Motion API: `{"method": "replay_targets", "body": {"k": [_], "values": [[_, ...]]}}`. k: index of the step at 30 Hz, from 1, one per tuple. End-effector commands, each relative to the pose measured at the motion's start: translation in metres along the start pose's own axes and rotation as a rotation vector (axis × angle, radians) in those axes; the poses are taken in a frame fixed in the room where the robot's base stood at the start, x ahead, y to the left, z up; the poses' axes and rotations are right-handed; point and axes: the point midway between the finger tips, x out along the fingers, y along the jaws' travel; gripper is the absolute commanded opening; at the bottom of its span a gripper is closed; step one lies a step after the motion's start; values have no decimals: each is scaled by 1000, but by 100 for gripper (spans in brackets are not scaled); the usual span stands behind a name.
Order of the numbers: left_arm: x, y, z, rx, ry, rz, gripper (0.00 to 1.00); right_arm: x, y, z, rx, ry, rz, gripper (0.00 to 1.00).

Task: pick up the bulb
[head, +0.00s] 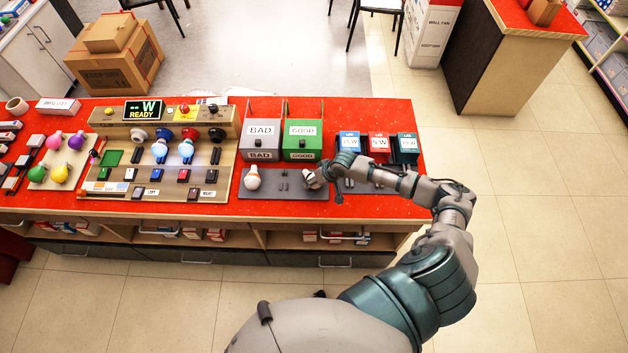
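A white bulb (252,181) rests at the left end of a grey mat (275,192) on the red counter. My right arm comes in from the lower right and reaches over the counter. My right gripper (313,180) is low over the right part of the mat, to the right of the white bulb and apart from it. The fingers are small and partly hidden by the wrist, so I cannot tell whether they are open or hold something. My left gripper is not in view.
Behind the mat stand a grey BAD bin (261,143) and a green GOOD bin (302,143). LED boxes (378,145) stand to the right. A tester board (160,150) with several bulbs and switches is left. Coloured bulbs (60,173) lie farther left.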

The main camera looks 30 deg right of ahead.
Motion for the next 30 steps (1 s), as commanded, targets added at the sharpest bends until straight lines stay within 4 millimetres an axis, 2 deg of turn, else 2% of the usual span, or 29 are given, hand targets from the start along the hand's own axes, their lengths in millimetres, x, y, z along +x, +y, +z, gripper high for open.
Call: {"method": "replay_targets", "body": {"k": [5,13,24,30], "values": [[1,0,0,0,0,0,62,-5,-1,-2,0,1,1,21],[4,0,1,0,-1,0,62,-34,-11,-13,-2,2,0,21],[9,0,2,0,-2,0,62,-56,-62,66,-4,-4,-3,21],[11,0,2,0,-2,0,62,-68,-85,99,-1,-1,-3,21]]}}
